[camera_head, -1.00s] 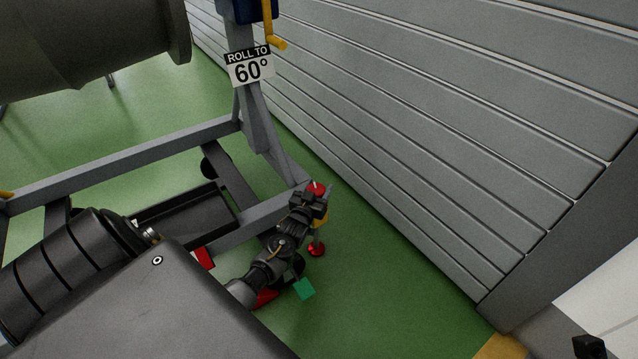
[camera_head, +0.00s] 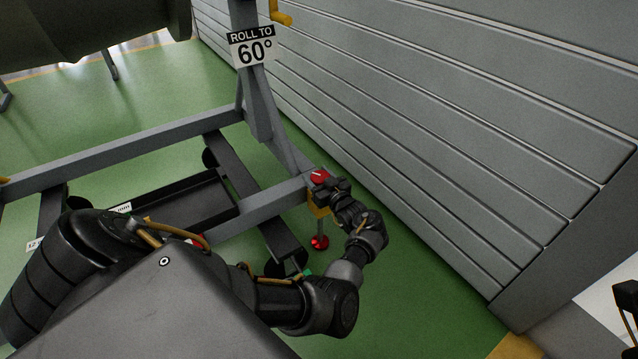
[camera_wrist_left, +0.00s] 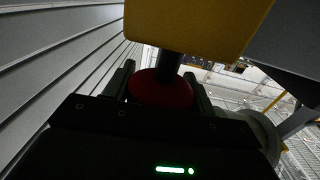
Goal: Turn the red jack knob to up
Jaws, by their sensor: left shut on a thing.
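The red jack knob (camera_head: 320,176) sits on top of the yellow jack block (camera_head: 318,208) at the corner of the grey stand. A light mark shows on its top face. My left gripper (camera_head: 329,186) reaches it from the right and is shut on it. In the left wrist view the red knob (camera_wrist_left: 160,88) lies between the two fingers, with a dark stem and the yellow block (camera_wrist_left: 200,25) beyond it. The fingers hide part of the knob's rim. A dark part at the right edge of the head view may be my right gripper (camera_head: 626,300); its jaws are unclear.
The grey stand frame (camera_head: 262,202) bears a "ROLL TO 60°" sign (camera_head: 253,50). A slatted grey wall (camera_head: 440,140) runs close to the right of the jack. A red jack foot (camera_head: 319,242) stands below on the green floor. Open floor lies in front.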

